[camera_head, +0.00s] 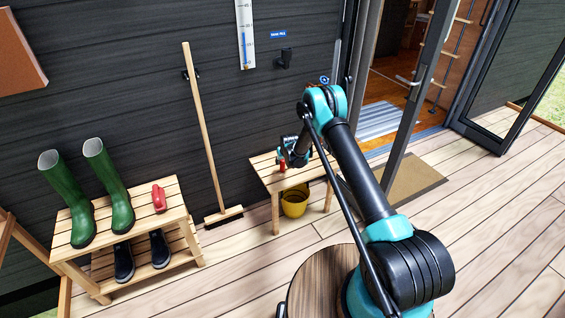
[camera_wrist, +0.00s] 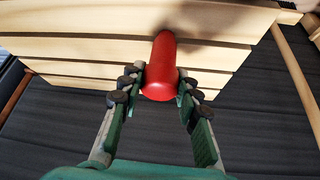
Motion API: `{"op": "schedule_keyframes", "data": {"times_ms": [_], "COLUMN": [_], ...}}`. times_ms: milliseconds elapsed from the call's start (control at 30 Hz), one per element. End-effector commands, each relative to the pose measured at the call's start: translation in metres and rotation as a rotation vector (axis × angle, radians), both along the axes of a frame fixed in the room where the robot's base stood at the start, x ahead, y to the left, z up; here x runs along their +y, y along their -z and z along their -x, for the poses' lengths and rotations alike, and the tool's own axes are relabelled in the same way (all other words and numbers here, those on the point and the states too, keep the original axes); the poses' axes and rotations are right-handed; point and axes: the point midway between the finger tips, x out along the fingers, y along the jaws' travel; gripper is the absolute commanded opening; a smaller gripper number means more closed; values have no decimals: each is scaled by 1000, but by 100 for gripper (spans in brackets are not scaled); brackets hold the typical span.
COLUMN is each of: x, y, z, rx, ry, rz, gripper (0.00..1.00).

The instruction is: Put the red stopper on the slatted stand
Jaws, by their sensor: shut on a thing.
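The red stopper (camera_wrist: 162,62) is a smooth, rounded piece held between the fingers of my gripper (camera_wrist: 162,78) in the wrist view. In the head view it shows as a small red spot (camera_head: 282,166) under my gripper (camera_head: 284,158), over the slatted wooden bench (camera_head: 262,165). The pale slats (camera_wrist: 90,48) lie behind the stopper in the wrist view, with a shadow beside it. I cannot tell whether the stopper touches the slats. A second slatted stand, a low two-tier rack (camera_head: 130,218), stands at the left.
Green boots (camera_head: 64,200) and a red object (camera_head: 158,197) stand on the rack, with dark shoes (camera_head: 160,248) below. A broom (camera_head: 203,130) leans on the wall between rack and bench. A yellow bucket (camera_head: 294,203) sits under the bench. A round wooden top (camera_head: 320,285) is in front.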

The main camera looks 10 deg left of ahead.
Motion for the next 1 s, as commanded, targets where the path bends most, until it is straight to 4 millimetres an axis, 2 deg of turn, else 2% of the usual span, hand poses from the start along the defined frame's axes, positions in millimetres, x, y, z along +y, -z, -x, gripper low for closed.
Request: {"op": "schedule_keyframes", "data": {"times_ms": [67, 100, 267, 667, 767, 1000], "x": [0, 0, 0, -1, -2, -11], "y": [2, 3, 2, -4, -13, -49], "z": [0, 0, 0, 1, 6, 26], "rx": [0, 0, 0, 0, 0, 0], "ry": [0, 0, 0, 0, 0, 0], "rz": [0, 0, 0, 0, 0, 0], "gripper": [8, 33, 53, 53, 53, 53]}}
